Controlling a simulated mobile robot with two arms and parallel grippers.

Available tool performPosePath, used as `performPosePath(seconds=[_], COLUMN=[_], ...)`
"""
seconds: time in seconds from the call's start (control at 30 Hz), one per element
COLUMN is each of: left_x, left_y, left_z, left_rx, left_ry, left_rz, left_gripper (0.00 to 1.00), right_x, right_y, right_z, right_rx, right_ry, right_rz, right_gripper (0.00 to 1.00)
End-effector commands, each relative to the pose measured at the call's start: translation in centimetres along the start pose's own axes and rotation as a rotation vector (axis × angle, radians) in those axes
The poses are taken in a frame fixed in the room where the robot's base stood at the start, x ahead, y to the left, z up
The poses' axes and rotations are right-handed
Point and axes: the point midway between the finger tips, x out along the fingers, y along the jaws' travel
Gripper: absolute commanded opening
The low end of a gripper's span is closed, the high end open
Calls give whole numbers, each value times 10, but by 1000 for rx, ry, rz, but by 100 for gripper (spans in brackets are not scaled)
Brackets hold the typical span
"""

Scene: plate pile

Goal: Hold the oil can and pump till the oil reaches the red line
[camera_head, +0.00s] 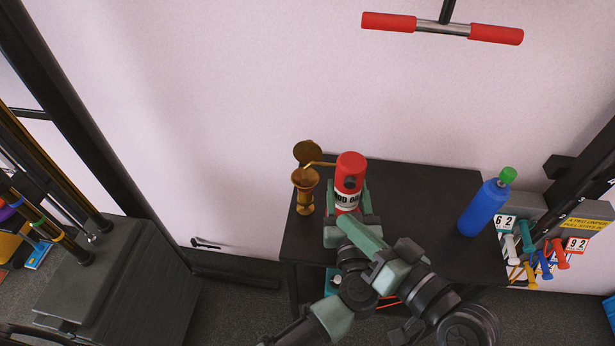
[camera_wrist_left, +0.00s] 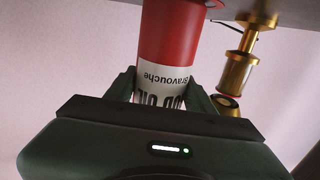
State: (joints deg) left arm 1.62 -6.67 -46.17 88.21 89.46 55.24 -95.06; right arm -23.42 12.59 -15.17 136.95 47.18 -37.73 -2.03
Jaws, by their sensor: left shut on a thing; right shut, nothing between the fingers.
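The red oil can (camera_head: 351,165) stands upright on the dark table, its thin spout pointing left to the brass cup. My left gripper (camera_head: 347,192) is shut around the can's white label band. The left wrist view shows the can (camera_wrist_left: 167,35) between both fingers, picture upside down. The brass cup (camera_head: 306,192) stands just left of the can, a round brass lid raised behind it. In the wrist view the cup's gauge (camera_wrist_left: 238,70) shows a thin red line; the oil level is unclear. My right gripper (camera_head: 348,224) is shut and empty, overlapping my left gripper in the picture.
Number cards and small coloured tools hang at the far right. A red-handled bar (camera_head: 442,28) is high on the wall. The table's middle right is clear.

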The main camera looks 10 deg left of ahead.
Motion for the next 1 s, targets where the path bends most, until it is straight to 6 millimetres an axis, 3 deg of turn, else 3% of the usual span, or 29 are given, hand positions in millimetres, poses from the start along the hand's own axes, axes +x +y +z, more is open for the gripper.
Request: performPosePath(seconds=[0.33,0.37,0.43,0.47,0.8,1.0], left_x=[0,0,0,0,-2,-28], left_y=[0,0,0,0,0,0], left_z=[-1,-1,-1,-1,0,1], left_rx=[0,0,0,0,0,-1], left_ry=[3,3,2,2,0,-3], left_rz=[0,0,0,0,0,1], left_gripper=[0,56,76,79,79,79], right_x=[0,0,0,0,0,0], right_y=[0,0,0,0,0,0], right_z=[0,0,0,0,0,0], right_rx=[0,0,0,0,0,0], right_ry=[0,0,0,0,0,0], right_rz=[0,0,0,0,0,0], right_gripper=[0,0,0,0,0,0])
